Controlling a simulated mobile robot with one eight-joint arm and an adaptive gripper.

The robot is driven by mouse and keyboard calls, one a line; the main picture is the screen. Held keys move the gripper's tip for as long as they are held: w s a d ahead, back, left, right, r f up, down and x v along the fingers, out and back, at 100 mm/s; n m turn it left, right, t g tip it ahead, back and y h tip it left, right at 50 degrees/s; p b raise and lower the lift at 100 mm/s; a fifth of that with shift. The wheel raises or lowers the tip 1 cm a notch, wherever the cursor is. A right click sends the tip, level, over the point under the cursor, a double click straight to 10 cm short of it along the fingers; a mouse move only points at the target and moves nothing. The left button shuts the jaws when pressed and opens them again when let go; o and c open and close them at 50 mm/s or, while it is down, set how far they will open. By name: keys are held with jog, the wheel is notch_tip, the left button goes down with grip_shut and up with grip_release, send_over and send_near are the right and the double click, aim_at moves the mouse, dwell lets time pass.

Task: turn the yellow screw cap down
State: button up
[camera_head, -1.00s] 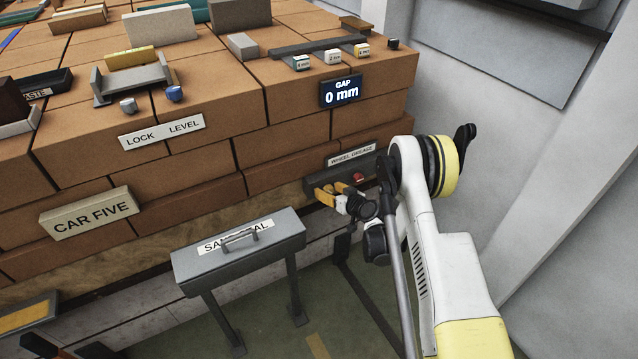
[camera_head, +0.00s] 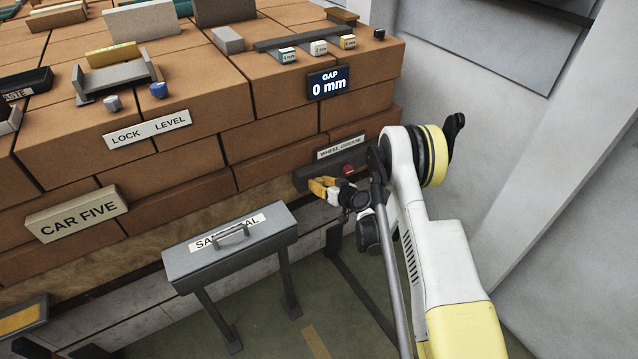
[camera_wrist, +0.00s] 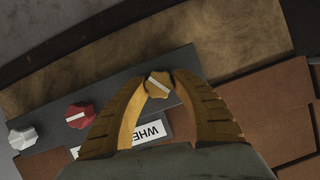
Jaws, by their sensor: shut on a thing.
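The yellow screw cap (camera_wrist: 158,85) is a knurled round knob with a pale bar across its face. It sits on the dark wheel grease block (camera_head: 304,180) on the side of the brick stack. My gripper (camera_wrist: 158,83) has its two yellow fingers closed around the cap, one tip on each side. In the head view my gripper (camera_head: 322,186) is at the block, and its fingers and wrist hide the yellow cap there. A red cap (camera_wrist: 79,116) and a white cap (camera_wrist: 22,137) are on the same block in the wrist view.
The "WHEEL GREASE" label (camera_head: 341,146) is above the block. A grey sand box (camera_head: 180,263) on legs stands to the lower left of my gripper. A "GAP 0 mm" display (camera_head: 331,83) is higher on the bricks. A pale wall (camera_head: 500,150) is to the right.

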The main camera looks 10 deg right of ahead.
jog(key=m+y, duration=0.2)
jog(key=m, duration=0.1)
jog(key=shift+w+d, duration=0.1)
jog(key=shift+m+y, duration=0.8)
jog(key=shift+m, duration=0.7)
jog(key=o, duration=1.2)
notch_tip(320, 180, up, 10)
